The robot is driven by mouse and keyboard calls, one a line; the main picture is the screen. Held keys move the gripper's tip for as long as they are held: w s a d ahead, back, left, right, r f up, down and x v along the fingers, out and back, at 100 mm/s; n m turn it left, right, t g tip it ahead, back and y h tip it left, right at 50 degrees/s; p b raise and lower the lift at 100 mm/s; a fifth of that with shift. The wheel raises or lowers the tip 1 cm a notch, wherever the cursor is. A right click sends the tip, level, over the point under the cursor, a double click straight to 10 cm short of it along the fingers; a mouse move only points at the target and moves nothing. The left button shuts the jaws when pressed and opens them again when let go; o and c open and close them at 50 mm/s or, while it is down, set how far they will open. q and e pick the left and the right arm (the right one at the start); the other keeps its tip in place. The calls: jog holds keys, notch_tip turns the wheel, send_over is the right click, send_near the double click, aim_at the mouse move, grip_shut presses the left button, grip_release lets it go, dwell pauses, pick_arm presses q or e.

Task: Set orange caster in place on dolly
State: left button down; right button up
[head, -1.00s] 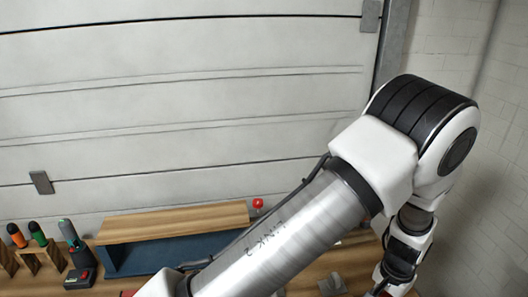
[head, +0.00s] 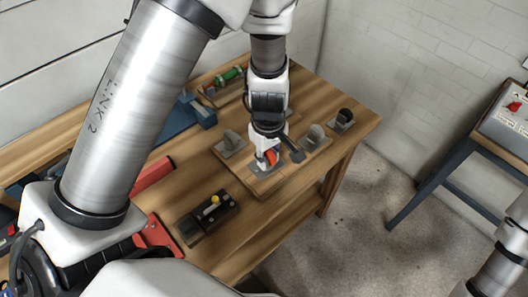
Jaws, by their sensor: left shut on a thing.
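The orange caster (head: 271,157) is between the fingers of my left gripper (head: 267,155), on the right part of the workbench. My left gripper is shut on it and points down, hiding much of it. The caster is low over the front corner of the wooden dolly board (head: 262,187), by a grey plate there. I cannot tell whether it touches the plate. Grey casters stand on the dolly at the left (head: 230,142) and right (head: 315,136). My right gripper is out of view.
A dark-wheeled caster (head: 345,116) is near the bench's right end. A black device with a yellow knob (head: 215,201) lies left of the dolly. A green cylinder (head: 228,76) lies behind. A metal-topped stand (head: 505,125) is far right, with open floor between.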

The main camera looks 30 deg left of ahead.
pick_arm(q)
jog(key=shift+s+a+f+n, duration=0.25)
jog(key=shift+s+n, duration=0.15)
jog(key=shift+n, duration=0.1)
jog(key=shift+f, duration=0.15)
jog(key=f+b, duration=0.4)
jog(key=b, duration=0.1)
jog(key=shift+w+d+f, duration=0.1)
jog(key=shift+w+f, duration=0.1)
jog(key=shift+f, duration=0.1)
jog(key=shift+f, duration=0.35)
dwell(0.6)
jog(key=c, duration=0.6)
grip_release()
jog(key=shift+o, duration=0.2)
